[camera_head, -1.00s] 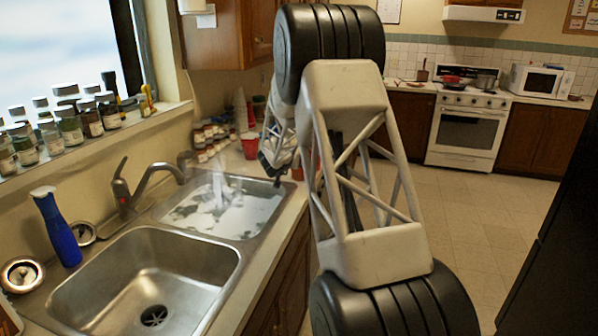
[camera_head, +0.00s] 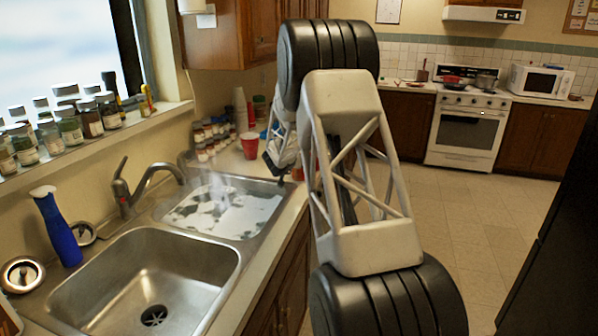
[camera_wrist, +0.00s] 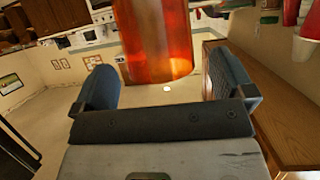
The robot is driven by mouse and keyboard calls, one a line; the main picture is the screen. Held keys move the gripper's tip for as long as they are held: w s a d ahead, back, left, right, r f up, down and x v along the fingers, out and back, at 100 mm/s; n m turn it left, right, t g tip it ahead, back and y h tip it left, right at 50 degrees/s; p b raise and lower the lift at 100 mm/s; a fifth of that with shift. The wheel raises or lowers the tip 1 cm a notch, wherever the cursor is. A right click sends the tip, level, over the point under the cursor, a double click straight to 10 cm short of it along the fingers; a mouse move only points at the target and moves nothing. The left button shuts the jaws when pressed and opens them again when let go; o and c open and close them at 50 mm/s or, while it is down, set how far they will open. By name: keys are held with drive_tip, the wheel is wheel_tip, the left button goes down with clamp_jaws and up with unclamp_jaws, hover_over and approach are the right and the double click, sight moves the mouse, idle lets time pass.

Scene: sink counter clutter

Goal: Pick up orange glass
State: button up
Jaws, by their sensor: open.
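The orange glass (camera_wrist: 155,40) is a translucent orange-red cylinder at the top middle of the wrist view. Its upper part is cut off by the frame. My gripper (camera_wrist: 161,66) is open, with one dark finger on each side of the glass. A gap shows between the glass and each finger near its lower end, and I see no grip on it. In the head view my gripper (camera_head: 276,166) is small, over the counter by the far end of the sink.
A red cup (camera_head: 249,145) stands on the counter close to my gripper, with spice jars (camera_head: 208,137) behind it. The sink basin (camera_head: 150,275) and a blue bottle (camera_head: 57,230) are nearer. In the wrist view, red cups (camera_wrist: 293,12) and a white cup (camera_wrist: 305,48) are at upper right.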

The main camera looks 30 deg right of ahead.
drive_tip(key=shift+x, duration=1.55)
drive_tip(key=shift+c, duration=0.3)
drive_tip(key=c, duration=1)
drive_tip(key=shift+r, duration=0.1)
drive_tip(key=shift+r, duration=0.65)
drive_tip(key=s+a+r, duration=0.1)
drive_tip(key=s+a, duration=0.1)
drive_tip(key=s, duration=0.3)
drive_tip(key=s+a+r, duration=0.1)
drive_tip(key=s, duration=0.4)
drive_tip(key=s+a+r, duration=0.1)
drive_tip(key=s+a, duration=0.1)
drive_tip(key=s, duration=0.3)
drive_tip(key=shift+a+r, duration=0.25)
drive_tip(key=shift+a, duration=0.1)
